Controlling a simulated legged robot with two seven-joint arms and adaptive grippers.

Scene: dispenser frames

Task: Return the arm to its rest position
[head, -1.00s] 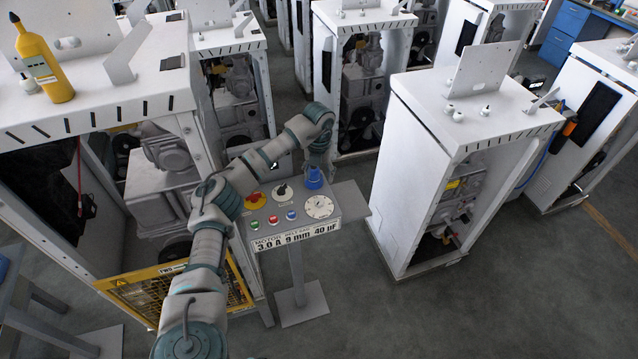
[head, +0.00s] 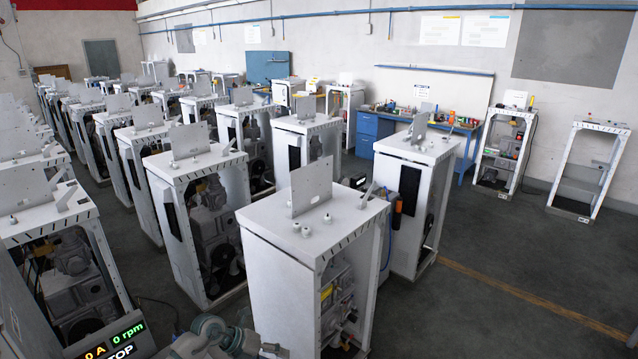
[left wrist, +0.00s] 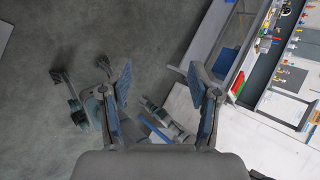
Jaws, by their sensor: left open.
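My left gripper (left wrist: 159,72) shows in the left wrist view with its two fingers spread wide apart. Nothing is between the fingertips. In the head view only a short grey-green piece of my arm (head: 212,342) shows at the bottom edge; the gripper itself cannot be made out there. My right gripper is in neither view. The control panel with the knobs is out of the head view.
A white dispenser frame (head: 275,255) with a plate on top stands close in front. Several more frames stand in rows behind and left. A black display (head: 112,343) reads 0 A and 0 rpm. Grey floor (head: 470,315) is clear at right; a blue workbench (head: 366,130) stands farther back.

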